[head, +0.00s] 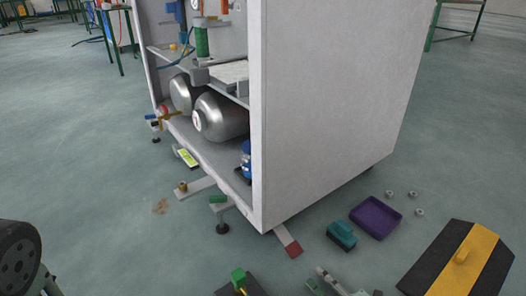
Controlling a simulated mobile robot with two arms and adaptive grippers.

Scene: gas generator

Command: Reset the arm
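A grey part (335,284) at the bottom edge, right of centre, looks like my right gripper. It is small and cut off by the frame, so I cannot tell whether its fingers are open or shut, and no held thing shows. It is low in front of the cabinet, left of a yellow and black striped block. My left gripper does not show. A dark round part at the lower left edge may belong to my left arm.
A white open cabinet (325,110) holds silver gas cylinders (222,118). On the floor to its right are a purple tray (375,217), a teal brush-like block (341,235), several nuts and the striped block (460,258). A green-topped item (239,278) is at bottom centre. The left floor is mostly clear.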

